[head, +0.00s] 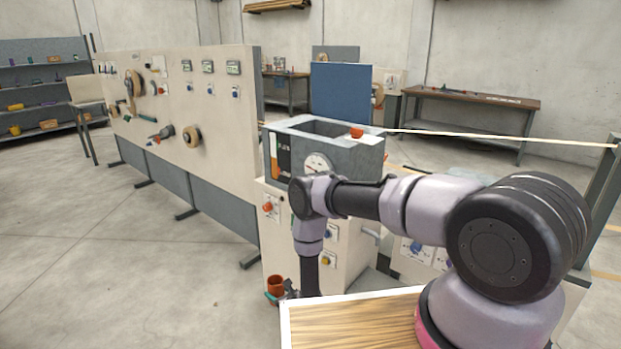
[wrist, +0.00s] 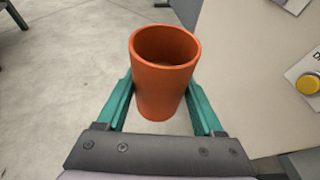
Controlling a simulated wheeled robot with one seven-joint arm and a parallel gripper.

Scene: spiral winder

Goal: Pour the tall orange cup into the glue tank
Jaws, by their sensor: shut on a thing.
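My gripper (wrist: 162,95) is shut on the tall orange cup (wrist: 160,90), its green fingers on either side of the cup. The cup stands upright with its open top showing; its contents cannot be made out. In the head view the cup (head: 275,284) is low in front of the pale cabinet, well below and left of the glue tank. The glue tank (head: 352,155) is a grey box with an open top, a round dial on its front and a raised blue lid behind it.
A small orange object (head: 356,132) sits on the tank's right rim. A pale strip (head: 500,138) runs from the tank to the right. A wooden-topped surface (head: 350,322) is near me. A long panel (head: 190,110) with mounted parts stands left. The floor (head: 130,240) at left is clear.

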